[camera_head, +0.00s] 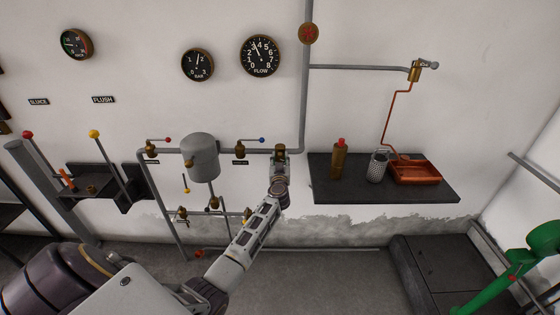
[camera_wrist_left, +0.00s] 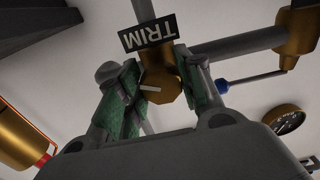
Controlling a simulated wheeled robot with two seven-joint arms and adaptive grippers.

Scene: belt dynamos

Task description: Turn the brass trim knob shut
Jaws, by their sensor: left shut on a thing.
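The brass trim knob (camera_wrist_left: 160,88) shows in the left wrist view under a dark plate reading TRIM (camera_wrist_left: 149,33), upside down there. It has a faceted face with a white pointer mark lying nearly sideways. My left gripper (camera_wrist_left: 158,72) has its green pads on both sides of the knob and is shut on it. In the head view, my left gripper (camera_head: 280,163) reaches up to the grey pipe right of the tank, and it hides much of the knob there. My right gripper is not in view.
A blue-tipped valve lever (camera_head: 250,140) is on the pipe just left of my gripper. The grey tank (camera_head: 200,157) hangs further left. A dark shelf (camera_head: 330,190) at right holds a brass bottle (camera_head: 339,160), a mesh cup (camera_head: 377,166) and a copper tray (camera_head: 415,174).

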